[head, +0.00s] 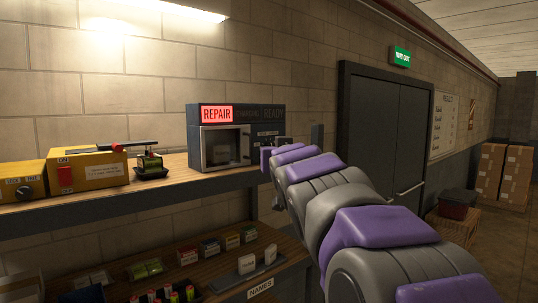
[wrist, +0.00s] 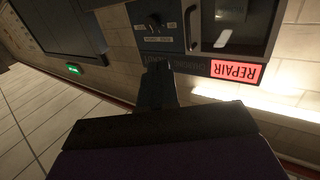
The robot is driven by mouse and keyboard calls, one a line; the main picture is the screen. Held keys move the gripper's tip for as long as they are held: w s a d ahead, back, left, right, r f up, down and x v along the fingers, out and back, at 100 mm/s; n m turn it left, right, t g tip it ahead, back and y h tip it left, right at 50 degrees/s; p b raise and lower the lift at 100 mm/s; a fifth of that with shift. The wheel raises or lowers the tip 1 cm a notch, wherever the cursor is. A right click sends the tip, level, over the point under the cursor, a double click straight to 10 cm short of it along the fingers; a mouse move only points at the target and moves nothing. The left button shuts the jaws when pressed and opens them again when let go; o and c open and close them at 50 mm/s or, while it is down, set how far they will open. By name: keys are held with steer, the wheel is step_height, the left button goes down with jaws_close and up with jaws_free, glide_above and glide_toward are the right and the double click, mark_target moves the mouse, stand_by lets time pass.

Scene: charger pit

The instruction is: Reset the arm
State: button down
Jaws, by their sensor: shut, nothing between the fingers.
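My arm reaches from the lower right of the head view towards the charger unit (head: 236,113). My gripper (wrist: 157,72) shows in the wrist view as a narrow dark shape with its fingers together and nothing between them. It points at the charger unit, which appears upside down there beside its lit red REPAIR sign (wrist: 235,72). In the head view the arm's far end covers the unit's lower right side, and the gripper's tips are hard to make out. I cannot tell whether they touch the unit. A small pale object (head: 225,150) sits behind the unit's window.
The unit stands on a wooden shelf (head: 180,163) with yellow boxes (head: 85,170) and a small dark tray (head: 150,167). A lower shelf (head: 215,278) holds small boxes and a NAMES label. Dark double doors (head: 385,125), a crate (head: 450,228) and cartons (head: 503,172) stand to the right.

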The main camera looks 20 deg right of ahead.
steer(key=shift+s+d, duration=0.15)
steer(key=shift+s, duration=1.1)
steer(key=s+a+f+g+y+b, duration=0.1)
steer(key=s+a+f+g+b, duration=0.3)
steer(key=f, duration=0.8)
steer(key=s+a+f+n+g+y, duration=0.1)
steer(key=s+a+f+g, duration=0.15)
steer(key=s+f, duration=0.7)
steer(key=s+a+f+g+y+b, duration=0.15)
steer(key=f+g, duration=0.25)
steer(key=f, duration=1.1)
steer(key=s+a+f+g+b, duration=0.1)
steer(key=s+a+f+g, duration=0.1)
steer(key=s+f, duration=0.4)
steer(key=s+a+f+n+g+b, duration=0.1)
steer(key=s+f, duration=0.4)
steer(key=s, duration=0.6)
steer(key=s+a+f+g+b, duration=0.2)
steer(key=s+f+g, duration=0.3)
steer(key=s, duration=0.4)
steer(key=shift+s+a+f+n+y+b, duration=0.3)
steer(key=shift+a+f+n+y, duration=0.15)
steer(key=shift+a+f, duration=0.35)
steer(key=shift+d+g, duration=0.15)
steer(key=shift+g, duration=0.1)
